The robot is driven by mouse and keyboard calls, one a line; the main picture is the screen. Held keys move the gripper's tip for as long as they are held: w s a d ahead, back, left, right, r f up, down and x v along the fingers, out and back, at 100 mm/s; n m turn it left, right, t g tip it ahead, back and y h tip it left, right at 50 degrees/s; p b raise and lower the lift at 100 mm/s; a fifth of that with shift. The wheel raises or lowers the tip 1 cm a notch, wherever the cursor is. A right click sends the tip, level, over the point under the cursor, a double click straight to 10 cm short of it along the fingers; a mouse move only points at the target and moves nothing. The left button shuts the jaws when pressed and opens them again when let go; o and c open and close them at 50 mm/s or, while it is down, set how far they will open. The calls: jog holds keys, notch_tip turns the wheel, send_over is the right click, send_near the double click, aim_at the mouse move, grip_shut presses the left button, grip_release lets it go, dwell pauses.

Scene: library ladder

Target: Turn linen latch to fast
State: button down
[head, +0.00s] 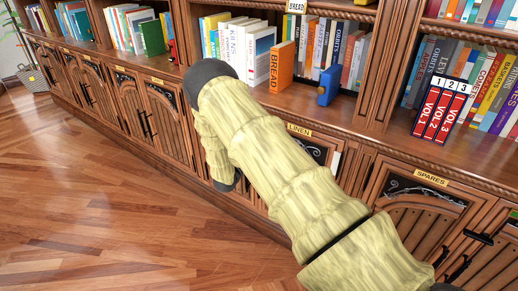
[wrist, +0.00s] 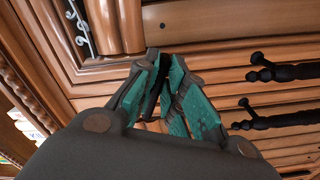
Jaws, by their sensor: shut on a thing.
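The linen cabinet carries a brass LINEN label (head: 299,130) in the head view. My sleeved arm covers much of its front there, and the latch and my fingertips are hidden. In the wrist view my gripper (wrist: 160,75), with green-lined fingers, is closed in around a slim dark bar, the linen latch (wrist: 153,94), in front of the wooden cabinet face. Only part of the latch shows between the fingers, so its exact angle and whether it stands at fast cannot be told.
Two black door handles (wrist: 285,73) (wrist: 280,120) stick out right of my fingers in the wrist view. The SPARES cabinet (head: 430,176) is at the right in the head view. Books, including an orange one (head: 282,67), stand on the shelf above. The wood floor (head: 110,210) is clear.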

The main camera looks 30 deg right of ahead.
jog(key=n+p, duration=0.1)
jog(key=n, duration=0.3)
jog(key=shift+n, duration=0.3)
dwell(0.3)
jog(key=c, duration=1.5)
grip_release()
jog(key=v, duration=1.2)
